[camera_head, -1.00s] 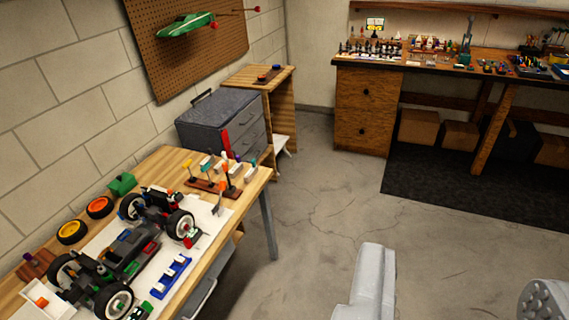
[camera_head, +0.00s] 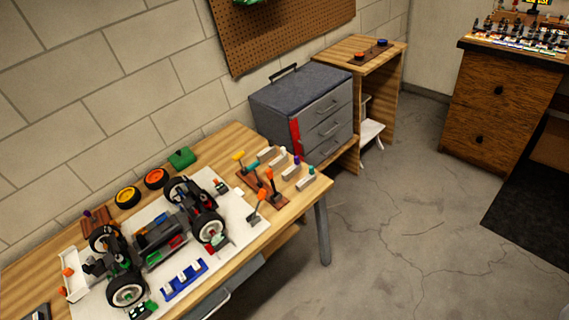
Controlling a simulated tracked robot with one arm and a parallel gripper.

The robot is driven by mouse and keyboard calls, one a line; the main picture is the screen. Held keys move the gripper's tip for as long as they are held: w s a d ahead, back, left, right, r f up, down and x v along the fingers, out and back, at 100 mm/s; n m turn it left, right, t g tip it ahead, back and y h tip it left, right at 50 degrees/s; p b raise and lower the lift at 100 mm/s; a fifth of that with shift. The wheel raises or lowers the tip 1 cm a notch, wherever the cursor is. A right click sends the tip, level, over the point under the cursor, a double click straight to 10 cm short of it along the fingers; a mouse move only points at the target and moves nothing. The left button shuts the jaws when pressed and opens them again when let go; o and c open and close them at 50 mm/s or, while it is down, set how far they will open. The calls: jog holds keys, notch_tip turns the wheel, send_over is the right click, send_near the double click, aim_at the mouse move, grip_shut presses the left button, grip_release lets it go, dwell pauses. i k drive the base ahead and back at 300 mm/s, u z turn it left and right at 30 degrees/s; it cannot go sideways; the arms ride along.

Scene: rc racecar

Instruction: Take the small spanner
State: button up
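I cannot make out the small spanner for certain. A wooden rack (camera_head: 258,184) on the near workbench holds several upright hand tools with yellow, orange and teal handles; their heads are too small to tell apart. A blue holder (camera_head: 183,281) with several small pale pieces lies on the white mat (camera_head: 238,238) beside the RC car (camera_head: 152,240). I cannot tell what these pieces are. My gripper is not in view.
The near workbench (camera_head: 292,206) stands against the block wall. Behind it are a grey drawer box (camera_head: 302,105) and a small wooden stand (camera_head: 360,46). A drawer cabinet (camera_head: 500,100) and dark floor mat (camera_head: 530,215) lie at right. The concrete floor (camera_head: 400,240) between is clear.

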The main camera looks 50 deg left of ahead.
aim_at(269, 172)
jog(key=u, duration=0.5)
jog(key=i, duration=1.1)
jog(key=u, duration=0.95)
jog(key=i, duration=0.35)
jog(key=u, duration=0.25)
